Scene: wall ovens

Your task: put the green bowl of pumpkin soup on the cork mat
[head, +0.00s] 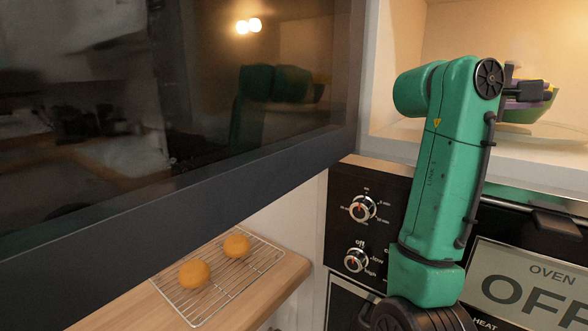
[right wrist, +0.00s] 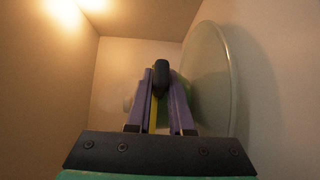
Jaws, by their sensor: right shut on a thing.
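The green bowl (head: 528,114) is inside a lit compartment at the upper right of the head view, partly hidden behind my right gripper (head: 530,92). In the right wrist view, the right gripper's purple fingers (right wrist: 162,105) are close together with a narrow yellow-green strip of the bowl (right wrist: 154,112) between them. The right gripper is shut on the bowl, at or near its rim. The bowl is at the clear glass plate (head: 560,133); I cannot tell whether it touches it. The soup is barely visible. The cork mat and my left gripper are not in view.
A large dark glass door (head: 250,110) stands open across the left. Below it, a wire rack (head: 222,282) with two orange-brown buns (head: 195,274) rests on a wooden counter (head: 285,277). An oven panel with knobs (head: 362,208) lies under the compartment. The glass plate also shows in the wrist view (right wrist: 208,85).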

